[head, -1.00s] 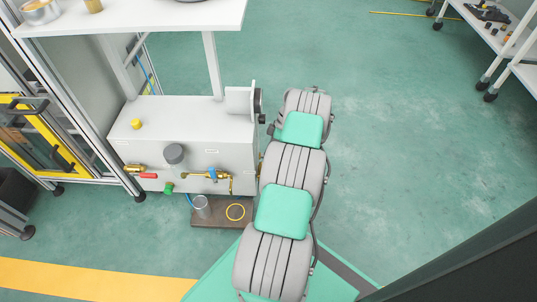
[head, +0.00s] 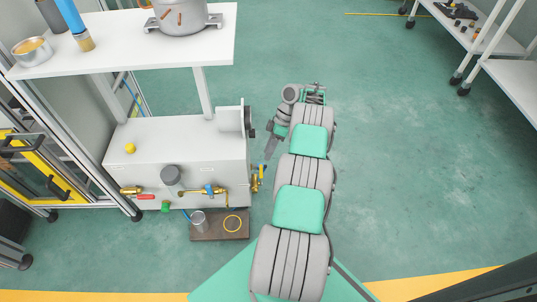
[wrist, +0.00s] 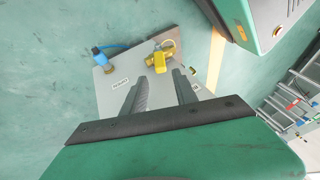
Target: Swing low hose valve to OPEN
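The grey-white cabinet (head: 180,150) carries brass valves. A yellow-handled brass valve (head: 258,178) stands at its right side. My gripper (wrist: 159,77) is open and empty. Its fingers are spread and point toward the yellow handle, which lies just beyond the tips in the picture; I see no contact. In the head view, my gripper (head: 268,145) is right of the cabinet.
A white table (head: 120,45) above the cabinet bears a grey pot (head: 180,15) and a bowl (head: 32,50). A blue-handled valve (head: 208,190) is on the cabinet front. A brown tray (head: 220,228) lies below. White shelves (head: 508,65) stand at right. Floor right of my arm is clear.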

